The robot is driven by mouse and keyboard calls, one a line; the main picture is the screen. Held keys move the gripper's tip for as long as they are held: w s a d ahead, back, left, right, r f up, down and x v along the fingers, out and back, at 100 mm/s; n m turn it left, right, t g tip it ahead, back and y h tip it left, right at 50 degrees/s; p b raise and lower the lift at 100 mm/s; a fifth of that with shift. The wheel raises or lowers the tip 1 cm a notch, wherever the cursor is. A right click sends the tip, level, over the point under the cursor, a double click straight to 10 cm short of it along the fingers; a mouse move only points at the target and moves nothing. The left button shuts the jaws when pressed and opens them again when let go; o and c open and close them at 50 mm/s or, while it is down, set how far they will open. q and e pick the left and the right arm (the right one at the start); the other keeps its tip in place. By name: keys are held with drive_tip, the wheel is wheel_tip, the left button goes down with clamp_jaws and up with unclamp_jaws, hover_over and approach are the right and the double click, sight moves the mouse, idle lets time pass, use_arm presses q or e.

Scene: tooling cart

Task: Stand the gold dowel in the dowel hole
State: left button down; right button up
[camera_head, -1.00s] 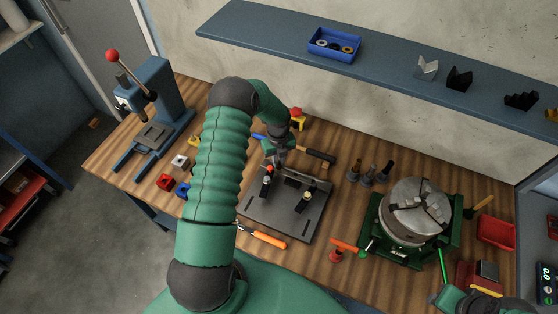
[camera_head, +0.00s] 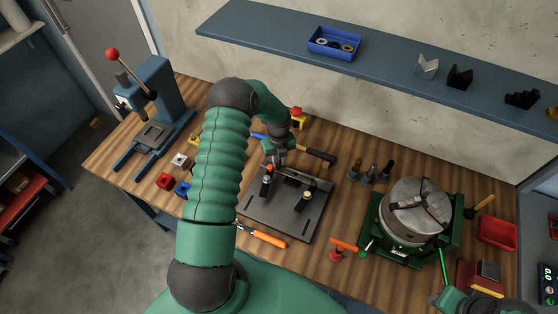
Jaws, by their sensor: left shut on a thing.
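My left gripper (camera_head: 276,159) is shut over the back left part of the dark fixture plate (camera_head: 285,216). It holds the gold dowel, which is too small and too covered by the fingers to make out. The dowel hole cannot be made out. My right gripper (camera_head: 441,298) is partly in view at the bottom right, and its jaws are unclear.
A hammer (camera_head: 318,157) lies behind the plate. A blue press (camera_head: 155,118) stands at the left, with small coloured blocks (camera_head: 166,181) near it. Several dark tool holders (camera_head: 368,175) and a round chuck (camera_head: 416,211) are at the right. An orange-handled tool (camera_head: 267,239) lies in front.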

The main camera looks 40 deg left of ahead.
use_arm(q)
drive_tip(key=shift+a, duration=0.1)
drive_tip(key=c, duration=1)
unclamp_jaws()
drive_tip(key=shift+r+p, duration=2.15)
drive_tip(key=shift+r, duration=0.8)
